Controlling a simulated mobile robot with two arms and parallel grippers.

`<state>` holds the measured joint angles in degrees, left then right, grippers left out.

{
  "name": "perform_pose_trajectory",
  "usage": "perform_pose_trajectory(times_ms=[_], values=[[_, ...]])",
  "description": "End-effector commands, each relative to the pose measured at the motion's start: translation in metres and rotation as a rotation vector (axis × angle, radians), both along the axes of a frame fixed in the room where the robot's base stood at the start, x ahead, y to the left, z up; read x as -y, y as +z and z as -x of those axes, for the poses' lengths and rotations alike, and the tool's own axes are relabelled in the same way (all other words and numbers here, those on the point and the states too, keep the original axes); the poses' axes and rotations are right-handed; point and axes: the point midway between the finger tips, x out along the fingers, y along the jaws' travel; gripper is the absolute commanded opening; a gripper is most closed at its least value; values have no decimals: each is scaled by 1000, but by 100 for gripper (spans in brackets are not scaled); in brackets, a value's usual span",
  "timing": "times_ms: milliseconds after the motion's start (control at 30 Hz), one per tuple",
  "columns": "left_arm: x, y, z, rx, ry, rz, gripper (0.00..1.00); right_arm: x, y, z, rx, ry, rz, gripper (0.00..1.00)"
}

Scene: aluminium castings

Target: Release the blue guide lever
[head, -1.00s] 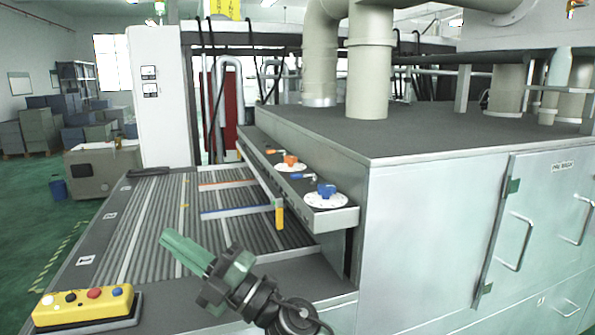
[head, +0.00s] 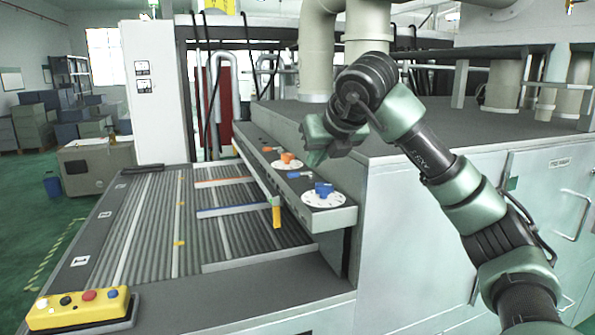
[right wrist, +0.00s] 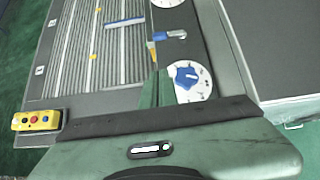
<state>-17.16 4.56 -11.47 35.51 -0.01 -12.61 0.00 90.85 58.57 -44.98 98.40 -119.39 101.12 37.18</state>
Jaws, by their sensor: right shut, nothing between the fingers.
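The small blue guide lever (head: 298,175) is on the grey ledge, just left of and beyond the blue dial knob (head: 323,189) on its white disc. The lever also shows in the right wrist view (right wrist: 176,34), lying roughly sideways, with the blue knob (right wrist: 186,76) below it. My right gripper (head: 315,157) is shut and empty, over the ledge near the lever in the head view. In the right wrist view its green fingers (right wrist: 157,80) are together, left of the dial and below the lever. I cannot tell whether they touch anything. My left gripper is not in view.
An orange knob (head: 287,159) and orange lever (head: 268,150) are farther along the ledge. A blue rail (head: 225,211) crosses the ribbed bed, ending near a yellow block (head: 277,213). A yellow button box (head: 80,307) stands front left. The cabinet and pipes rise right.

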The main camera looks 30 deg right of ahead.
Motion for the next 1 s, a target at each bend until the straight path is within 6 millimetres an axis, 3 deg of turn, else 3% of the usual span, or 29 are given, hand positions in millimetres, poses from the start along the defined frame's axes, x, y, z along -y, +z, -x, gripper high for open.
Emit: perform_pose_trajectory(times_ms=[467,667,1000], values=[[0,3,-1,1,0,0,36,5,-2,-2,-5,-14,4,0],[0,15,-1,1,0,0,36,11,-21,-23,-9,-15,4,0],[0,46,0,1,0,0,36,22,-63,-75,-6,-14,2,0]])
